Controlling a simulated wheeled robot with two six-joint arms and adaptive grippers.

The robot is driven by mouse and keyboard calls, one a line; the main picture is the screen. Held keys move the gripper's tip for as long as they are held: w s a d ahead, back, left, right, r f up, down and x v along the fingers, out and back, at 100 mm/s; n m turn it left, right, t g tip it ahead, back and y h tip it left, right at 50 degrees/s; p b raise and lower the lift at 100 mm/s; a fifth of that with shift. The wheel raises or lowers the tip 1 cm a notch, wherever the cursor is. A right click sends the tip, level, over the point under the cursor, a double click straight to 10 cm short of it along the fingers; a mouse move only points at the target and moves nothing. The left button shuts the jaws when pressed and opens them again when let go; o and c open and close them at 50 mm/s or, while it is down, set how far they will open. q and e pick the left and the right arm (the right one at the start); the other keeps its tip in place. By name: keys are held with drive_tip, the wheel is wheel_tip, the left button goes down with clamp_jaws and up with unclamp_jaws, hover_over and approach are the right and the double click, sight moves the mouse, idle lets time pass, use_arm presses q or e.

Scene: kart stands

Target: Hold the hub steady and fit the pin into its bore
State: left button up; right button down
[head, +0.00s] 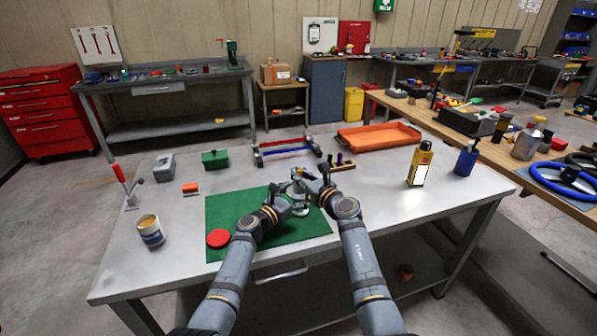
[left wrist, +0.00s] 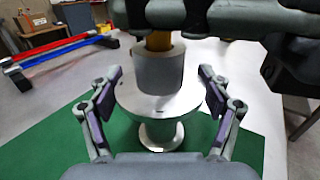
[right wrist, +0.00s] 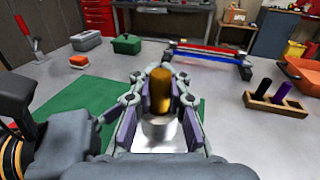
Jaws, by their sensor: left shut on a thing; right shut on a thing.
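The silver hub (left wrist: 158,98) stands upright over the green mat, with a wide flange and a raised collar. My left gripper (head: 296,204) is shut on it, with purple finger pads on both sides of the flange in the left wrist view. The gold pin (right wrist: 161,90) is upright between the fingers of my right gripper (right wrist: 160,108), which is shut on it. In the left wrist view the pin's lower part (left wrist: 158,41) meets the top of the hub's collar. How deep it sits in the bore is hidden. In the head view my grippers cover most of both parts.
The green mat (head: 230,208) carries a red disc (head: 218,238). A wooden block (right wrist: 278,106) with dark and purple pegs stands nearby. A red-and-blue railed stand (head: 287,149) and orange tray (head: 378,136) lie behind. A yellow bottle (head: 420,165) stands right.

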drive_tip(key=c, duration=1.2)
unclamp_jaws()
drive_tip(key=v, duration=1.2)
use_arm(q)
drive_tip(key=o, duration=1.5)
drive_tip(key=shift+c, duration=0.2)
